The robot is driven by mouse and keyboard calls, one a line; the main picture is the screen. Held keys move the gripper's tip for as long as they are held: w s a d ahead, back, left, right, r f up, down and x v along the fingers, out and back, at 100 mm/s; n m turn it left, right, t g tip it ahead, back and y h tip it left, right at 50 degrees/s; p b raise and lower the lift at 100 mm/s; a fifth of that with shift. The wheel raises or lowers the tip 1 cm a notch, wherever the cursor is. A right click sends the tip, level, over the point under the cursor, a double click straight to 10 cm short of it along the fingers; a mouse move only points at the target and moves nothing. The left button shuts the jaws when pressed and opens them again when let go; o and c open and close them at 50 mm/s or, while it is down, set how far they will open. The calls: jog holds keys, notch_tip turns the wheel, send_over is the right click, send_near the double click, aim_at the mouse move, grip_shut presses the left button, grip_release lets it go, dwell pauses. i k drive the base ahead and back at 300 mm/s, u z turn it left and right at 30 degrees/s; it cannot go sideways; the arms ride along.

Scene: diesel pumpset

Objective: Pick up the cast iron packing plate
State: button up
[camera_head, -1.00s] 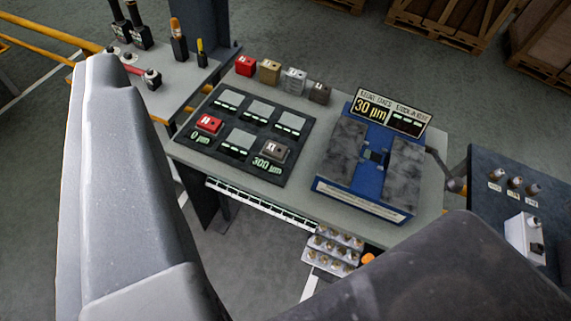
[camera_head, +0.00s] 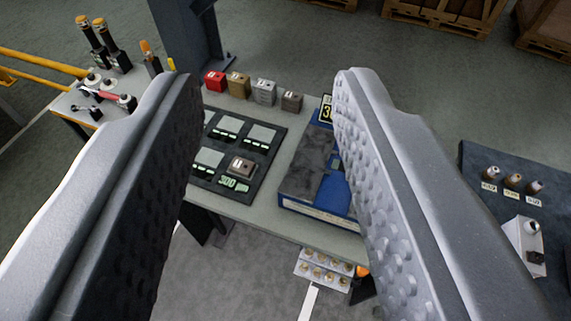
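Several small blocks stand in a row on the bench: a red one (camera_head: 215,81), a brass-coloured one (camera_head: 238,85), a light grey one (camera_head: 264,92) and a dark grey-brown one (camera_head: 291,101). A similar grey-brown block (camera_head: 241,166) sits on the black mat (camera_head: 252,190) by the 300 µm readout. The dark grey-brown blocks look most like cast iron, but their markings are too small to read. My gripper (camera_head: 268,80) is open and empty, its two studded fingers wide apart in front of the bench. The left finger covers part of the mat.
A blue gauge unit (camera_head: 306,170) stands right of the mat, partly behind my right finger. A trolley (camera_head: 62,102) with tools is at the left, a dark table (camera_head: 480,160) with small knobs at the right. A tray of small parts (camera_head: 322,268) hangs below the bench front.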

aim_at(239, 166)
jog(key=z, duration=0.2)
jog(key=i, duration=1)
jog(key=u, duration=0.1)
